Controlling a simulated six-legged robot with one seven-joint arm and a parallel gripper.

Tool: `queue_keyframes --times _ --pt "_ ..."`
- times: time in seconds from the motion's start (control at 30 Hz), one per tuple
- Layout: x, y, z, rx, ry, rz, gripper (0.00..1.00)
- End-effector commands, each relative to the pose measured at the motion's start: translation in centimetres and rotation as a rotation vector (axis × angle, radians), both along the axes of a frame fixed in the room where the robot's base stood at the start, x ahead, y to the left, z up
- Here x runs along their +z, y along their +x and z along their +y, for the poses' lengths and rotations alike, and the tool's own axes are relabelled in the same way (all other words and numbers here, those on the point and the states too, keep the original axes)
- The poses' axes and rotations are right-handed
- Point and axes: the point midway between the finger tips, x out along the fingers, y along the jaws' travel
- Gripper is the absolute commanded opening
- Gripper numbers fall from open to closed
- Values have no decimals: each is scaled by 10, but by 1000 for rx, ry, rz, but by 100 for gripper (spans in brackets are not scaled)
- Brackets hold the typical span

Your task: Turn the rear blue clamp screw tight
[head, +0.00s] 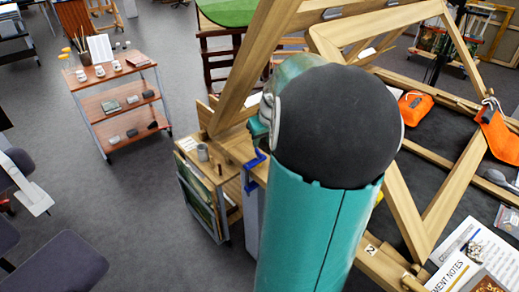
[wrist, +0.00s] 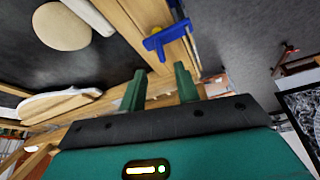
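A blue clamp (head: 256,160) sits at the edge of the wooden frame, just left of my teal arm in the head view. In the wrist view a blue clamp part with a crossbar (wrist: 166,38) stands against a wooden beam (wrist: 145,15), just beyond my fingertips. I cannot tell whether both views show the same clamp. My gripper (wrist: 160,72) shows two green fingers, apart, with nothing between them. The fingertips are short of the blue part and do not appear to touch it. My arm hides my gripper in the head view.
Timber beams (head: 425,205) cross around my arm on the right. A small cabinet (head: 205,195) stands beside the clamp. A trolley (head: 120,100) stands at left, with open grey floor (head: 150,200) between.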

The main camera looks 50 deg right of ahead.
Motion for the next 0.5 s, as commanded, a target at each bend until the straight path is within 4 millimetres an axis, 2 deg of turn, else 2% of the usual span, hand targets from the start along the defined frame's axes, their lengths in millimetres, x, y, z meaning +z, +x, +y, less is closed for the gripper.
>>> queue_keyframes --times 0.1,0.23,0.5 --pt "-22 8 -3 4 5 0 32" --pt "-41 15 -7 6 3 -1 32" --pt "-59 21 -11 4 0 0 32"
